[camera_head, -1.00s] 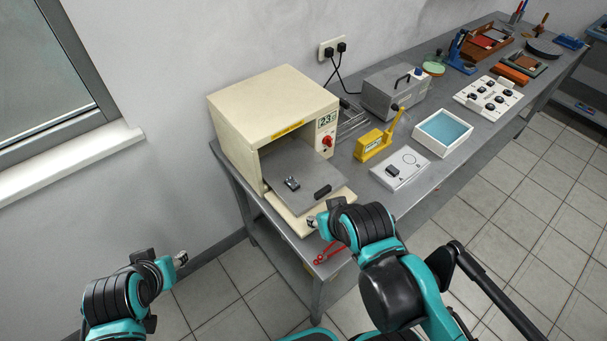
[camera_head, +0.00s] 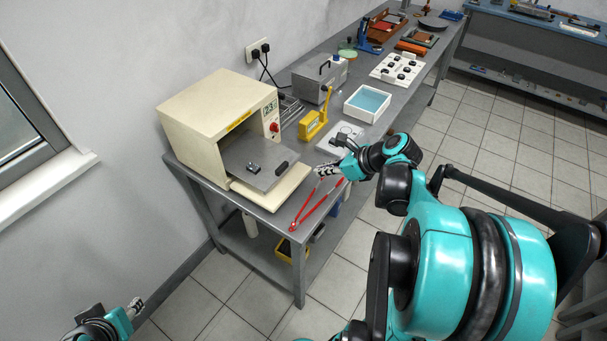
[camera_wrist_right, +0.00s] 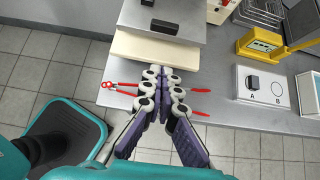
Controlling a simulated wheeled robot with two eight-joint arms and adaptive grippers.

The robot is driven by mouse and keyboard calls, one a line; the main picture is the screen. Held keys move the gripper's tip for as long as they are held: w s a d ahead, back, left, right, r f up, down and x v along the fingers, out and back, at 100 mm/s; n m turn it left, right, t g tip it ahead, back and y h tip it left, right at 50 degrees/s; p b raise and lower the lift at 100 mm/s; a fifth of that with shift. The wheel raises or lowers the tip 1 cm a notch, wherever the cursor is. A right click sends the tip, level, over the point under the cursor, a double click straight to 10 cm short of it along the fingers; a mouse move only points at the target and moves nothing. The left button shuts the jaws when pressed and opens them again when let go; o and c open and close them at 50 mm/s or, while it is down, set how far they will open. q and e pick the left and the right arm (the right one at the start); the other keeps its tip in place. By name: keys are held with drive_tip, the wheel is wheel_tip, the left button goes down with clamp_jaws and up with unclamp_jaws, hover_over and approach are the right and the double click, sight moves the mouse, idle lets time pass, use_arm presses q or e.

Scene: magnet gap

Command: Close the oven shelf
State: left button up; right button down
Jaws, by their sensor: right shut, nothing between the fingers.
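The cream oven (camera_head: 205,115) stands on the bench with its front open. Its grey shelf (camera_head: 237,155) sticks out over a cream ledge (camera_head: 268,199) and has a black handle (camera_head: 281,168) at its front edge. A small metal piece (camera_head: 253,167) lies on the shelf. My right gripper (camera_head: 324,171) is shut and empty, just right of the shelf front and apart from the handle. In the right wrist view its fingertips (camera_wrist_right: 165,70) point at the ledge, below the handle (camera_wrist_right: 163,27). My left gripper (camera_head: 136,306) is low at the left, far from the oven; its jaws are unclear.
Red tongs (camera_head: 308,211) lie at the bench's front edge, partly behind my right gripper in the wrist view. A white A/B plate (camera_wrist_right: 265,86), yellow device (camera_head: 313,124) and blue-lined tray (camera_head: 367,103) stand to the right. Floor in front is clear.

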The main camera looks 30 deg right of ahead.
drive_tip(key=b+x, duration=0.1)
drive_tip(key=x, duration=0.3)
drive_tip(key=r+b+x, duration=0.1)
drive_tip(key=x, duration=0.2)
drive_tip(key=w+b+x, duration=0.1)
drive_tip(key=b+x, duration=0.1)
drive_tip(key=x, duration=0.2)
drive_tip(key=shift+w+a+f, duration=0.1)
drive_tip(key=shift+w+a, duration=0.2)
drive_tip(key=shift+a, duration=0.05)
drive_tip(key=shift+w+a, duration=0.15)
drive_tip(key=shift+w, duration=0.35)
approach(242, 151)
drive_tip(key=x, duration=0.4)
drive_tip(key=shift+w+f, duration=0.2)
drive_tip(key=shift+f, duration=0.15)
drive_tip(key=shift+w+a, duration=0.1)
drive_tip(key=shift+w, duration=0.1)
drive_tip(key=shift+w+r, duration=0.1)
